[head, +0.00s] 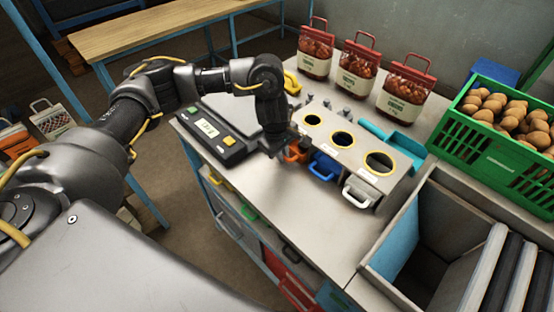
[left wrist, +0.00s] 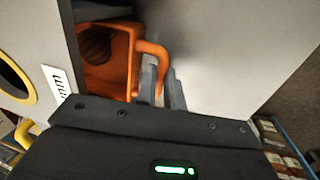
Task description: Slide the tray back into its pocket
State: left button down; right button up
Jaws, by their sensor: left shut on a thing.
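The orange tray (head: 296,153) is at the left end of the grey block (head: 345,150) with three yellow-rimmed holes. In the left wrist view the orange tray (left wrist: 115,55) juts out from the block's front, its hollow inside showing, below the dark pocket (left wrist: 98,10). My left gripper (head: 275,152) is at the tray's front. In the left wrist view its fingers (left wrist: 162,85) are shut on the tray's orange handle (left wrist: 152,52). The tray's back end is hidden. My right gripper is not in view.
A blue tray (head: 323,166) and a white tray (head: 360,190) are in the block beside it. A scale (head: 220,140) stands left of the gripper. Red-topped sacks (head: 357,75) stand behind, and a green crate (head: 500,150) is at the right. The bench front is clear.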

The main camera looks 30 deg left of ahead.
pick_arm(q)
jog(key=shift+w+d+b, duration=0.2)
jog(key=shift+w+b, duration=0.15)
jog(key=shift+w, duration=0.25)
jog(key=shift+w+d+b, duration=0.2)
jog(key=shift+w+b, duration=0.1)
jog(key=shift+w, duration=0.3)
jog(key=c, duration=1.4)
grip_release()
jog(key=shift+c, duration=0.2)
jog(key=shift+r, duration=0.1)
notch_tip(320, 180, up, 8)
jog(key=s+p, duration=0.1)
jog(key=p, duration=0.5)
jog(key=shift+s+a, duration=0.25)
